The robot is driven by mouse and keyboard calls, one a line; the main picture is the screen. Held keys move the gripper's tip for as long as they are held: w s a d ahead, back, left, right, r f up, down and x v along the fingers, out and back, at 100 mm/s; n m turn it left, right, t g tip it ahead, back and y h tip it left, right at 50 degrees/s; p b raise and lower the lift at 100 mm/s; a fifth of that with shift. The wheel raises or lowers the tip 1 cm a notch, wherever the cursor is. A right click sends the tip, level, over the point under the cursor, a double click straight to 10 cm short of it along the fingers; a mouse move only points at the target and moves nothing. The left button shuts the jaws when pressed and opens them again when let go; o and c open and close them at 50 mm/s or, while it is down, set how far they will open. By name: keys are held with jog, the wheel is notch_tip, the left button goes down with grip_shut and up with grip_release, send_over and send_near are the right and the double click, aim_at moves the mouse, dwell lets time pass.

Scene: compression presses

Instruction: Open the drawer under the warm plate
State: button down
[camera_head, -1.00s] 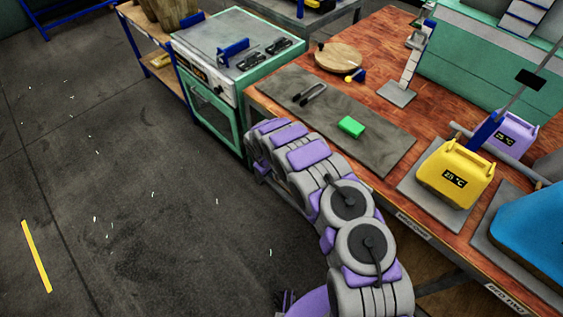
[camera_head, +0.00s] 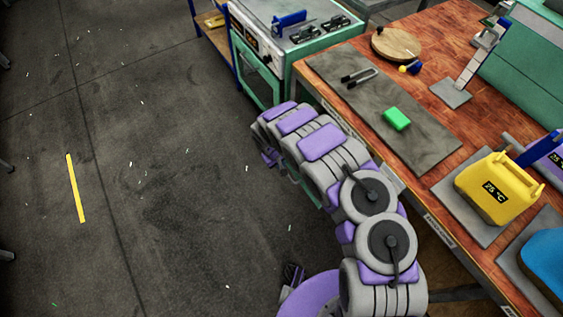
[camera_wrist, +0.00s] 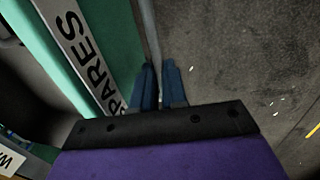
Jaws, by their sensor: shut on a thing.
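In the wrist view a green drawer front (camera_wrist: 117,38) carries a white label strip (camera_wrist: 80,52) reading SPARES. A thin grey bar handle (camera_wrist: 149,30) runs along it. My gripper (camera_wrist: 159,72) has its blue fingers shut around this handle. Left of the label is a dark hollow, and beyond it a partly cut-off white label (camera_wrist: 10,160) starting with W. The drawer seems to stand out from the bench, though its depth is unclear. In the head view my arm hides the gripper and most of the drawer; a green strip (camera_head: 308,188) shows beside it.
A green oven (camera_head: 258,75) stands behind. The floor (camera_head: 150,170) to the left is clear.

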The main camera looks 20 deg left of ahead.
jog(key=c, duration=1.2)
grip_release()
jog(key=shift+o, duration=0.2)
notch_tip(320, 180, up, 17)
jog(key=s+a+p, duration=0.2)
jog(key=p, duration=0.2)
jog(key=shift+s, duration=0.25)
